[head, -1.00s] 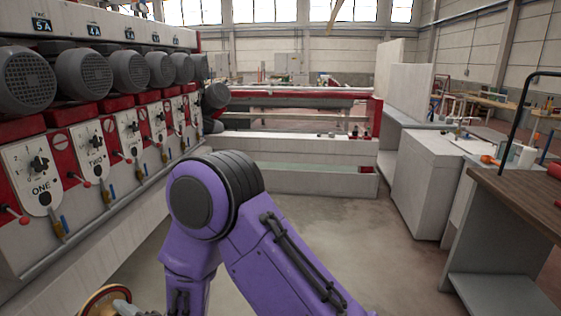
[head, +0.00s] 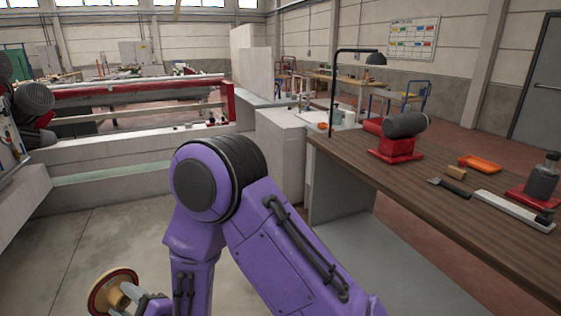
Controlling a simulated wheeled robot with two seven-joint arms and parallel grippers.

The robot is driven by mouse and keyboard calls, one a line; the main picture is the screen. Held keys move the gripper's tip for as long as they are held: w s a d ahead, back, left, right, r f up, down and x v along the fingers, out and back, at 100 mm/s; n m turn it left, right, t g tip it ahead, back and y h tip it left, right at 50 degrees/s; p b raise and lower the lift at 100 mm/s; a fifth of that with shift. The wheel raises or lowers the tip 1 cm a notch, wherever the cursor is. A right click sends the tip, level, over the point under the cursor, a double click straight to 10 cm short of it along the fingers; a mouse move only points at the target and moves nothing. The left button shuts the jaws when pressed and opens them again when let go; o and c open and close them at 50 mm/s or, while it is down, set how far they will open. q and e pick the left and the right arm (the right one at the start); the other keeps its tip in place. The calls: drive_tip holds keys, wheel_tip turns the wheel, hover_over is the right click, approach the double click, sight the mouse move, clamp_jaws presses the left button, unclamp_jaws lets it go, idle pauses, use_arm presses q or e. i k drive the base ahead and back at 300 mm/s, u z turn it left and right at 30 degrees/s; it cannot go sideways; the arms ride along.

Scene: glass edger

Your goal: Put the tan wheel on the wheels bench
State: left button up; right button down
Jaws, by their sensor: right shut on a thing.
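The tan wheel (head: 101,291), a disc with a dark red edge and a tan hub, is at the bottom left of the head view. My right gripper (head: 138,298) is shut on it at the hub and holds it above the floor. The gripper's fingers are only partly visible at the bottom. My left gripper is not in view. A wooden-topped bench (head: 440,222) stands on the right, apart from the wheel. I cannot tell from any label whether it is the wheels bench.
The edging machine (head: 140,95) is at the left and back. Grey floor (head: 110,225) is clear.

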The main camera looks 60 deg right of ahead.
sight(542, 264)
drive_tip(key=z, duration=3.25)
drive_tip(key=i, duration=0.4)
